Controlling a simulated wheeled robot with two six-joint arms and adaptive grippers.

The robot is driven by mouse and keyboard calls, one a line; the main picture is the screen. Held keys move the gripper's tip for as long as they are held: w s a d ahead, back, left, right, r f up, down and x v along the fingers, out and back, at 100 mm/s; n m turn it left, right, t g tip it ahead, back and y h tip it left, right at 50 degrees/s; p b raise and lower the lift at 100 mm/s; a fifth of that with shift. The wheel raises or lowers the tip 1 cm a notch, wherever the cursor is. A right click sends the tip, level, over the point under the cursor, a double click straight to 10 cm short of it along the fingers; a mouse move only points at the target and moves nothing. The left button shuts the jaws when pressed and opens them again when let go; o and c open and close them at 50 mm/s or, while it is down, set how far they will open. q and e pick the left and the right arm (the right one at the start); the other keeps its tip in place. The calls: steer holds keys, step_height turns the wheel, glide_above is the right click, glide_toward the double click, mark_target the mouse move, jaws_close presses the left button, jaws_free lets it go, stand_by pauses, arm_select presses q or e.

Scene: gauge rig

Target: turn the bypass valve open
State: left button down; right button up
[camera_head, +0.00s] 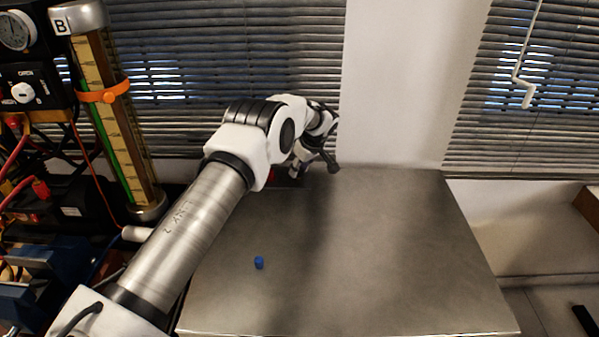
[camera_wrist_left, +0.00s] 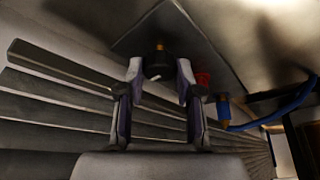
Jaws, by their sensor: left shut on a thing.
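My left gripper (camera_head: 314,161) is at the far edge of the metal table, low and partly hidden by its own wrist. In the left wrist view its two fingers (camera_wrist_left: 160,75) are shut on a small dark piece with a brass-coloured end (camera_wrist_left: 158,47). This piece seems to be the valve's handle, but its shape is mostly hidden, and I cannot tell which way it is turned. A red part (camera_wrist_left: 203,79) is just beside the fingers; a bit of red (camera_head: 272,174) also shows by the gripper in the head view. My right gripper is not in view.
A small blue cap (camera_head: 259,262) lies on the metal table (camera_head: 400,260), which is otherwise mostly clear. A gauge column marked B (camera_head: 118,120) stands at the left. Window blinds (camera_head: 250,60) are close behind the gripper. A blue hose (camera_wrist_left: 275,115) runs near it.

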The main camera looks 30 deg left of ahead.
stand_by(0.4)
arm_select(q)
steer(key=c, duration=0.8)
jaws_free()
steer(key=shift+o, duration=0.2)
steer(key=v, duration=1.1)
steer(key=shift+d+r, duration=0.2)
steer(key=shift+r, duration=0.2)
